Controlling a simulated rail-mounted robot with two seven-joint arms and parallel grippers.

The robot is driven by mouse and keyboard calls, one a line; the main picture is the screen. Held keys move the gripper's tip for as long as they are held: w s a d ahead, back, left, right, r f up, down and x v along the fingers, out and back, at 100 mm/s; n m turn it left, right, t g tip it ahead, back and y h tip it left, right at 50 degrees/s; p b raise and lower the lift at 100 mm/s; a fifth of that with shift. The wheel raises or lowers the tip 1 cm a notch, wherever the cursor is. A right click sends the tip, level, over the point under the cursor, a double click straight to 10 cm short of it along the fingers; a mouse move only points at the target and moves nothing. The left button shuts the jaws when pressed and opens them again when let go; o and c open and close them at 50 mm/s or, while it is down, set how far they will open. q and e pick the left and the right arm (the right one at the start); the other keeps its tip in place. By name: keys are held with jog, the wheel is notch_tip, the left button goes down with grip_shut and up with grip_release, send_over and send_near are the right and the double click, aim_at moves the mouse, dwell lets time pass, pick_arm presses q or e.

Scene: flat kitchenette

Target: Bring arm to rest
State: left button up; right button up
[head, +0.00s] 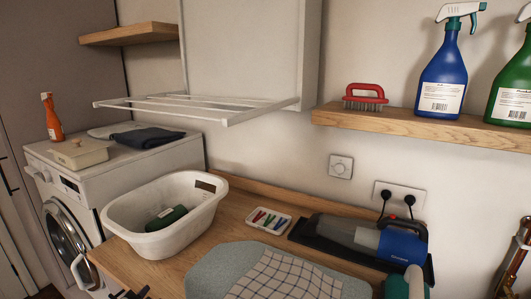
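The task names no object, only my arm. A small dark, pronged part (130,294) shows at the bottom edge of the head view, by the counter's front left corner. It may be the tip of my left gripper, but most of it is cut off. I cannot tell whether it is open or shut, or whether it holds anything. My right gripper is not in view.
The wooden counter (228,208) bears a white basket (125,212) with a dark green item, a tray of colored pegs (269,220), a handheld vacuum (400,245) and a checked cloth (275,280). A drying rack (230,118) juts from the wall. A washing machine (60,190) stands left.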

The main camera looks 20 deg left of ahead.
pick_arm(q)
jog(key=s+d+f+n+g+h+p, duration=0.2)
jog(key=s+d+f+g+h+p, duration=0.3)
jog(key=s+d+f, duration=0.8)
jog(key=s+d+f+g+p, duration=0.35)
jog(key=s+f, duration=0.25)
jog(key=s, duration=0.4)
notch_tip(320, 180, up, 38)
jog(key=p, duration=3.7)
jog(key=shift+s+a+f+n+h+p, duration=0.2)
jog(key=shift+s+a+n+h+p, duration=0.15)
jog(key=shift+s+n+h+p, duration=0.05)
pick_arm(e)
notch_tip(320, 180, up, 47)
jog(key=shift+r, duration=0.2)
pick_arm(q)
jog(key=shift+g, duration=0.25)
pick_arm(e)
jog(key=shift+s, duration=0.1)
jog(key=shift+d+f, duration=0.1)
